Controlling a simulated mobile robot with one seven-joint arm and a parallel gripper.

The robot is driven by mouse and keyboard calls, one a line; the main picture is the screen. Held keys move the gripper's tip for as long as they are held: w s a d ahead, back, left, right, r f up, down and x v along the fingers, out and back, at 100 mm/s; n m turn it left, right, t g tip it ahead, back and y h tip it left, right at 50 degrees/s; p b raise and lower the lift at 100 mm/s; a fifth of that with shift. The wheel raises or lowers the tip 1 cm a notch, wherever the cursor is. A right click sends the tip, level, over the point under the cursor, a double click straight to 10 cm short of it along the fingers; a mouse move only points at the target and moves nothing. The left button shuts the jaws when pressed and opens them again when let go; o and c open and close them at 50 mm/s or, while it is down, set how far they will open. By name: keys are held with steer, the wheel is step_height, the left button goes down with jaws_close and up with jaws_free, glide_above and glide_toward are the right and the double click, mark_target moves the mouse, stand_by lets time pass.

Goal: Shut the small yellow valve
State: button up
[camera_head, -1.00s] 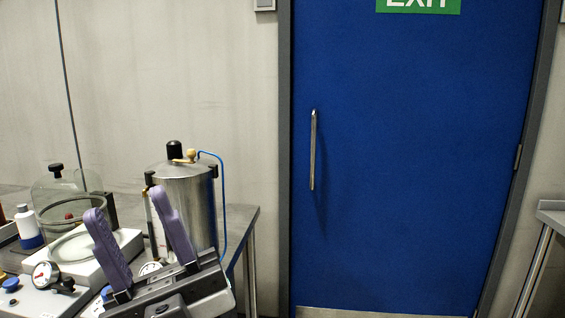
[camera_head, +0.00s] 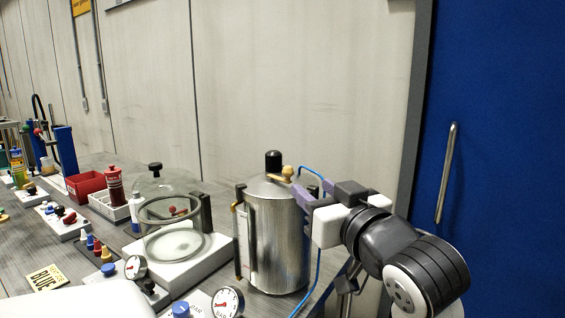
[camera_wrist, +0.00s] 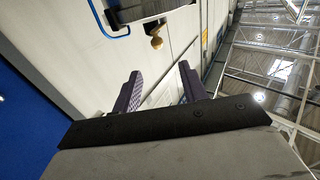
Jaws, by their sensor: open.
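A small yellow-tan knob (camera_head: 288,172) stands on the lid of a metal drum (camera_head: 275,240); I cannot tell for sure that it is the yellow valve, or whether it is open or shut. The knob also shows in the wrist view (camera_wrist: 156,42), beyond my fingers. My gripper (camera_head: 303,199) has purple fingers and reaches in from the right at the drum's upper right side, near the knob. In the wrist view the fingers (camera_wrist: 158,84) are spread apart with nothing between them.
A blue hose (camera_head: 319,255) runs from the lid down the drum's right side. A black knob (camera_head: 273,160) stands on the lid. A glass bell jar (camera_head: 170,205), a gauge (camera_head: 227,302) and several bench items lie left. A blue door (camera_head: 500,150) is at right.

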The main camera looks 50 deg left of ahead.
mark_target(293, 172)
steer(key=shift+h, duration=0.3)
steer(key=p+x, duration=0.1)
steer(key=x, duration=0.6)
steer(key=p+x, duration=0.1)
steer(key=x, duration=0.5)
steer(key=shift+w+a+f, duration=0.15)
steer(key=shift+w+a, duration=0.15)
steer(key=shift+c, duration=0.3)
jaws_close()
steer(key=shift+w+n+g+p, duration=0.15)
steer(key=shift+n+g+p, duration=0.25)
steer(key=shift+g+p, duration=0.15)
steer(key=shift+w+a+n+g, duration=0.15)
steer(key=shift+n+g, duration=0.45)
steer(key=shift+g, duration=0.45)
